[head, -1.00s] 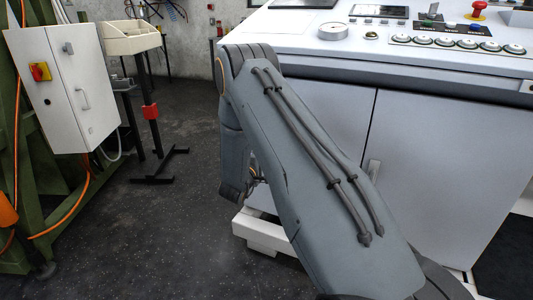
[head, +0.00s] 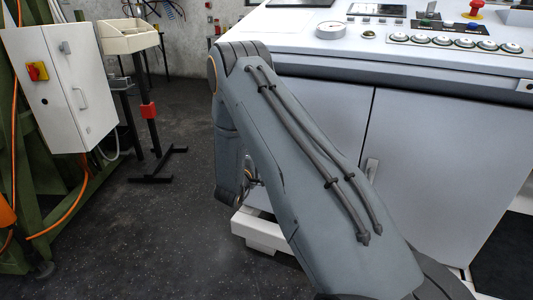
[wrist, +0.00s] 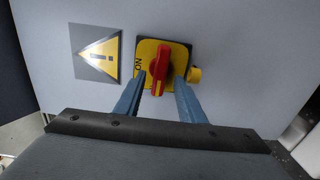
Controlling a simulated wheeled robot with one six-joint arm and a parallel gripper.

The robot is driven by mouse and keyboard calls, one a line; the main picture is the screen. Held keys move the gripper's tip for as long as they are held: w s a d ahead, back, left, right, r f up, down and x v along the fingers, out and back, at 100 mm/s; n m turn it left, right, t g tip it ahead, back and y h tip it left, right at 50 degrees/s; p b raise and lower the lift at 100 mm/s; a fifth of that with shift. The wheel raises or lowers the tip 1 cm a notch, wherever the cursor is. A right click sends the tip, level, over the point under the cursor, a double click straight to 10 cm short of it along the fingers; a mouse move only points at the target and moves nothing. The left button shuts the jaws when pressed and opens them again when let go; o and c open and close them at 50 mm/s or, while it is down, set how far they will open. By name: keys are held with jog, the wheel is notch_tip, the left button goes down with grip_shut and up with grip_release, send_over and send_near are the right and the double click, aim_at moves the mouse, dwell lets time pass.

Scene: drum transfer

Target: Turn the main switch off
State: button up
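In the wrist view a switch with a red knob (wrist: 160,70) sits on a yellow plate (wrist: 179,52) fixed to a light grey panel. The knob stands nearly upright in the picture. The word ON shows at the plate's left edge. My gripper (wrist: 158,88) is open, with one blue finger on each side of the knob's lower end. I cannot tell whether either finger touches it. In the head view my arm hides the gripper. Another red-and-yellow switch (head: 38,71) shows on a white cabinet (head: 75,100) at the left.
A yellow warning triangle (wrist: 100,50) is left of the switch, and a small yellow part (wrist: 195,74) sticks out at its right. A grey console (head: 440,150) with buttons on top stands at the right. Dark floor (head: 150,230) lies open between the cabinet and the console.

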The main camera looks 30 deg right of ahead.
jog(key=v, duration=0.5)
jog(key=shift+s+a+p, duration=0.25)
jog(key=shift+s+p, duration=0.05)
jog(key=shift+p, duration=0.05)
